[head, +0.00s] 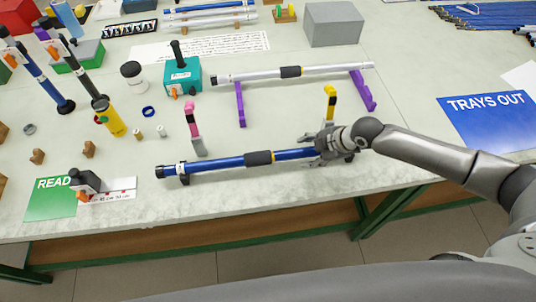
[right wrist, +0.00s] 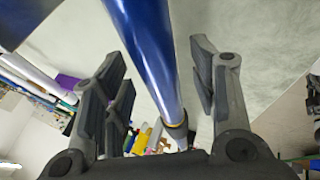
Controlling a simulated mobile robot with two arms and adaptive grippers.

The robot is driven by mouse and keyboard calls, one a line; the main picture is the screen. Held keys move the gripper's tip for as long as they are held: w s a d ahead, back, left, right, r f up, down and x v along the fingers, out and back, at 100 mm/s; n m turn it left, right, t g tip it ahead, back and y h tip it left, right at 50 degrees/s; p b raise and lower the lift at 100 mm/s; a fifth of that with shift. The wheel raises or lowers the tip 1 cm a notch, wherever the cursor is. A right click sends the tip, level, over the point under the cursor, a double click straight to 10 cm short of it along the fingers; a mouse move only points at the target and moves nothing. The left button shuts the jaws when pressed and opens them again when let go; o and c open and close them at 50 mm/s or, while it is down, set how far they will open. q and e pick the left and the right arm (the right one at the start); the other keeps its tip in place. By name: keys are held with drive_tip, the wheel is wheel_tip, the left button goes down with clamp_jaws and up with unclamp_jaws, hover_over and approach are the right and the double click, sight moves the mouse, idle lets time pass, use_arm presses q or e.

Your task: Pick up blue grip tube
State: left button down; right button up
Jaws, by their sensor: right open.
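The blue grip tube (head: 222,163) lies across the front middle of the table. It has a dark grip sleeve (head: 259,158) near its middle and a black cap at its left end. My right gripper (head: 318,147) is at the tube's right part, which it partly hides. In the right wrist view, the blue tube (right wrist: 146,42) runs between the spread fingers, with gaps on both sides. The right gripper is open around it and not closed on it. My left gripper is not in view.
A silver tube (head: 245,77) lies on purple supports behind. A pink-topped clamp (head: 195,130) and a yellow-topped clamp (head: 329,103) stand close behind the blue tube. A blue TRAYS OUT sheet (head: 490,118) is at right. A green READ sheet (head: 50,200) and gauge are at left.

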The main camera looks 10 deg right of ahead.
drive_tip(key=shift+f, duration=0.1)
clamp_jaws()
idle(0.3)
drive_tip(key=shift+r, duration=0.2)
